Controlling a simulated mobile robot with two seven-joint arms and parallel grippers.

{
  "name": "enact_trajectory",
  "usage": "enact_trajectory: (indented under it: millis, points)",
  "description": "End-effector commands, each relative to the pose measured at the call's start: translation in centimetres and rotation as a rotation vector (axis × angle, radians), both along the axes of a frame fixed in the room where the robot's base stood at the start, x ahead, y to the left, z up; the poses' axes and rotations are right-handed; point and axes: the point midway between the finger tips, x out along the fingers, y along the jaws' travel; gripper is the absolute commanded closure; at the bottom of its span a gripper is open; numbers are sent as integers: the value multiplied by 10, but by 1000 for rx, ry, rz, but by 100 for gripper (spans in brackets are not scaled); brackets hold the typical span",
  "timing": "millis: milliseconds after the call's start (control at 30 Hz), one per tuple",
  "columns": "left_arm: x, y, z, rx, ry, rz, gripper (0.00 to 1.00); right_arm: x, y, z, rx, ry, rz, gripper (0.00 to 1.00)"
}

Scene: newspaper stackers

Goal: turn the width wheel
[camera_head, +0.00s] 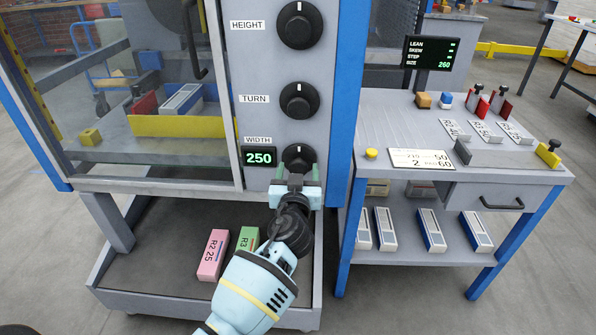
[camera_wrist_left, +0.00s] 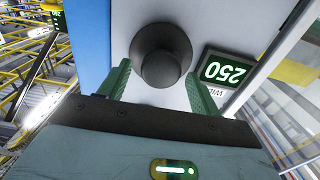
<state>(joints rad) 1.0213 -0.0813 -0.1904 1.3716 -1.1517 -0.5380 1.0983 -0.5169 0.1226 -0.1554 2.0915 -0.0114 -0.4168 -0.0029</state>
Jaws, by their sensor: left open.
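The width wheel (camera_head: 299,156) is a round black knob on the grey panel, the lowest of three knobs, under the label WIDTH. Its white mark points about straight up. The display (camera_head: 259,158) beside it reads 250 in green. My left gripper (camera_head: 294,172) is at the wheel and covers its lower part. In the left wrist view, the green fingers of my left gripper (camera_wrist_left: 160,85) are open, one on each side of the wheel (camera_wrist_left: 160,55), with gaps between fingers and wheel. My right gripper is not in view.
Above are the TURN knob (camera_head: 299,100) and HEIGHT knob (camera_head: 300,25). A blue post (camera_head: 347,100) stands right of the panel. The side table (camera_head: 390,125) holds labelled plates and a screen (camera_head: 431,53) reading SIZE 260. Pink (camera_head: 213,255) and green (camera_head: 248,239) blocks lie below.

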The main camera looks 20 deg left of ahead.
Motion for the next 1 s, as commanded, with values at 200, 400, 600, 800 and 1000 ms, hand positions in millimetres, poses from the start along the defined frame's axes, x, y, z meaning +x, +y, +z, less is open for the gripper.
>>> enact_trajectory:
  millis: [200,400,600,800,1000]
  points:
    - [6,2,0,-1,0,0,36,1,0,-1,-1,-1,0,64]
    - [6,2,0,-1,0,0,39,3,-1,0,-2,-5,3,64]
    - [6,2,0,0,0,0,65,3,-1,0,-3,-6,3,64]
    - [6,2,0,1,0,0,79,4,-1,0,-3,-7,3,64]
    - [6,2,0,33,11,0,79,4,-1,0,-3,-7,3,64]
